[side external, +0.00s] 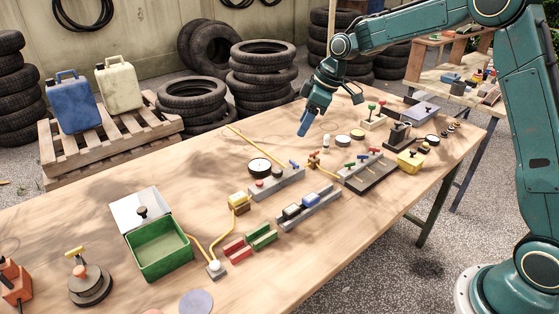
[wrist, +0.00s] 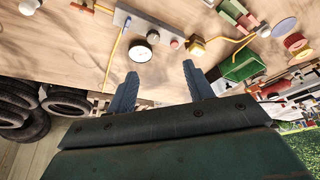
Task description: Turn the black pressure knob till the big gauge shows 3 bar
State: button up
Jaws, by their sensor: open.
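A big round gauge (side external: 260,167) with a white face and dark rim stands by a long grey block (side external: 288,185) near the middle of the table. It also shows in the wrist view (wrist: 140,53), beyond my left finger. Its reading is too small to tell. A red knob (wrist: 175,43) sits on the block. My gripper (side external: 330,115) is open and empty, above the table to the right of and behind the gauge. In the wrist view, its fingers (wrist: 160,70) are spread apart.
A yellow block (side external: 239,199) with a yellow hose stands left of the grey block. A green open box (side external: 160,256) is farther left. Levers on a dark plate (side external: 372,175) and small fittings crowd the right. Bare wood lies behind the gauge.

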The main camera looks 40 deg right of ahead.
aim_at(278, 170)
jog(key=shift+n, duration=0.4)
jog(key=w+f, duration=0.3)
jog(key=f, duration=0.1)
jog(key=shift+d+f, duration=0.1)
jog(key=shift+d, duration=0.3)
jog(key=shift+f, duration=0.15)
jog(key=x, duration=1.3)
jog(key=shift+a+f, duration=0.15)
jog(key=shift+a, duration=0.2)
jog(key=c, duration=1)
